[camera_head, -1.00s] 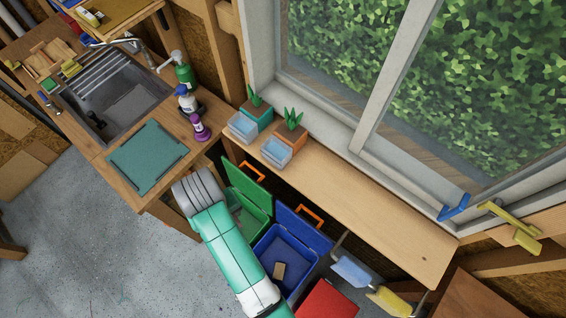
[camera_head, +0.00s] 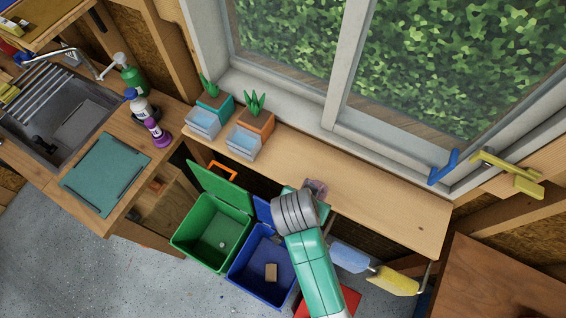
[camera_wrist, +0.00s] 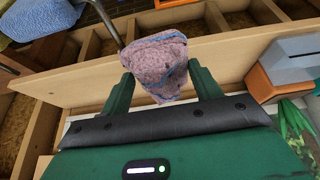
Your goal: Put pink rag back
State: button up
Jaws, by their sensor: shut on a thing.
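The pink rag (camera_wrist: 158,62) is crumpled, with blue edging. It is pinched between the two green fingers of my gripper (camera_wrist: 161,80) in the wrist view. In the head view, a small part of the rag (camera_head: 317,187) shows past my wrist, over the wooden shelf under the window; how high it is above the board I cannot tell. My gripper in the head view is mostly hidden by my arm. A blue rag (camera_head: 350,258) and a yellow rag (camera_head: 394,280) hang on a rail below the shelf at the right.
The wooden shelf (camera_head: 385,208) is bare right of two planters (camera_head: 253,120) with clear bins. Below stand an open green bin (camera_head: 210,237), an open blue bin (camera_head: 254,275) with a block inside, and a red thing (camera_head: 345,300). A wooden top (camera_head: 510,280) lies at lower right.

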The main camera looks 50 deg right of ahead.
jog(key=shift+s+d, duration=0.2)
jog(key=shift+d, duration=0.05)
jog(key=w+d, duration=0.1)
jog(key=w, duration=0.4)
jog(key=w+d+f, duration=0.1)
jog(key=w+d, duration=0.1)
jog(key=w, duration=0.3)
jog(key=w+d+p, duration=0.1)
jog(key=w, duration=0.4)
jog(key=shift+w+d+f, duration=0.15)
jog(key=shift+d+f, duration=0.05)
jog(key=shift+d, duration=0.15)
jog(key=shift+f+p, duration=0.3)
jog(key=shift+f, duration=1.55)
jog(key=o, duration=1.3)
jog(key=shift+c, duration=0.2)
jog(key=v, duration=1.2)
jog(key=shift+a+r, duration=0.1)
